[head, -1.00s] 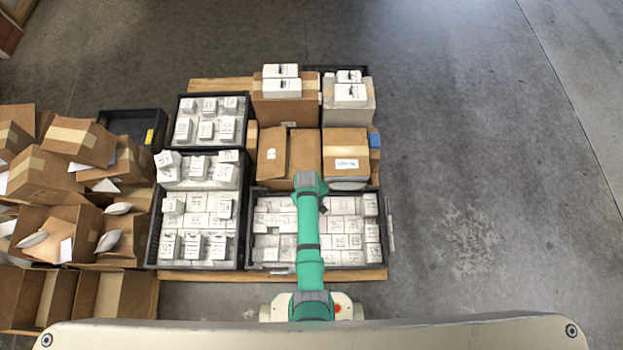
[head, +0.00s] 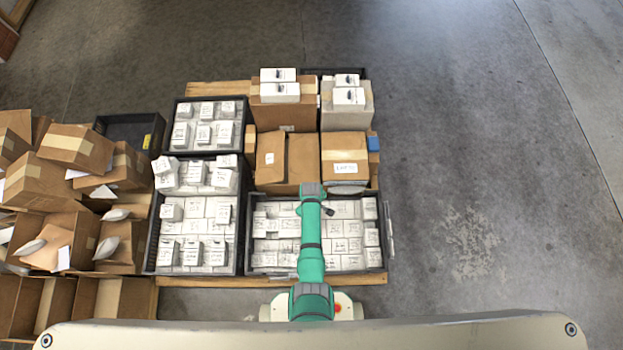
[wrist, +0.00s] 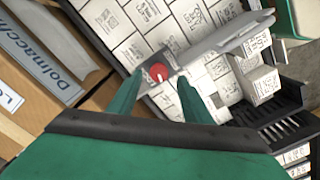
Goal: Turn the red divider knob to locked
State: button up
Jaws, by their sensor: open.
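The red divider knob (wrist: 159,72) shows in the wrist view as a small round red cap with a pale mark on it. It sits on a dark plate at the end of a grey divider bar (wrist: 222,40). My gripper (wrist: 161,76) is open, its two green fingers apart on either side of the knob in the picture. I cannot tell whether they touch it. In the head view the knob is hidden or too small to make out, and my green arm reaches over the front right crate (head: 383,255).
White labelled boxes (wrist: 135,52) fill the crate around the knob. Brown cartons (head: 286,160) stand behind it, and another crate (head: 152,240) of white boxes stands to its left. Open cartons (head: 75,145) crowd the far left. The floor (head: 480,150) on the right is clear.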

jog(key=shift+w+f, duration=0.1)
jog(key=shift+f, duration=1.45)
jog(key=c, duration=1.1)
